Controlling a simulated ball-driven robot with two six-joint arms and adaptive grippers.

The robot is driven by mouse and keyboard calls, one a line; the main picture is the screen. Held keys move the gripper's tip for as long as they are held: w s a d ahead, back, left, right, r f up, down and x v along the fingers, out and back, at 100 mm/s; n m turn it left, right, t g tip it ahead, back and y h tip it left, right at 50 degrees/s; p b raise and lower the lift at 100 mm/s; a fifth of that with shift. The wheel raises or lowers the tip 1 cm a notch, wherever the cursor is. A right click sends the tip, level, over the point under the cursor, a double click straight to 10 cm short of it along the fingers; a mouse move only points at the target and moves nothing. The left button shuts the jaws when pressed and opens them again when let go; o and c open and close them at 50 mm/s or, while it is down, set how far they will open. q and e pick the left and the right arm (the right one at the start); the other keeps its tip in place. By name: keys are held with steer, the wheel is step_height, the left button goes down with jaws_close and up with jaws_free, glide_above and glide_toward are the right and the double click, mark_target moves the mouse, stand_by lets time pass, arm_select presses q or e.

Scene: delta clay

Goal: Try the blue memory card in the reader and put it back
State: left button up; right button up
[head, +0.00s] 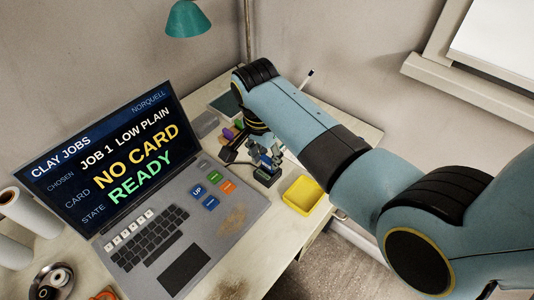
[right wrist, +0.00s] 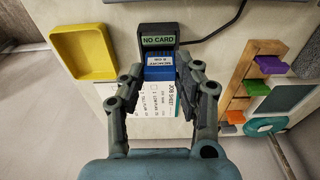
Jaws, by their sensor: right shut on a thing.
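The blue memory card (right wrist: 159,73) is between the fingers of my right gripper (right wrist: 160,69), which is shut on it. The card's far edge is at the front of the black card reader (right wrist: 157,29), whose small display reads NO CARD. I cannot tell whether the card's edge touches the slot. In the head view my right gripper (head: 264,158) is low over the desk beside the laptop (head: 165,215), and its fingers largely hide the card. The laptop screen (head: 105,150) reads NO CARD, READY, JOB 1 LOW PLAIN. My left gripper is not in view.
An empty yellow tray (right wrist: 82,52) lies left of the reader in the wrist view. A wooden rack (right wrist: 238,85) with several coloured pieces stands at right. A black cable (right wrist: 222,30) runs from the reader. A printed job sheet (right wrist: 155,103) lies under the gripper.

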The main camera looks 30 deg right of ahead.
steer(key=shift+p, duration=0.4)
steer(key=shift+f, duration=0.2)
stand_by(0.6)
steer(key=shift+f+b, duration=0.6)
steer(key=shift+f, duration=0.2)
steer(key=shift+f, duration=0.15)
steer(key=o, duration=1.1)
steer(key=shift+o, duration=0.2)
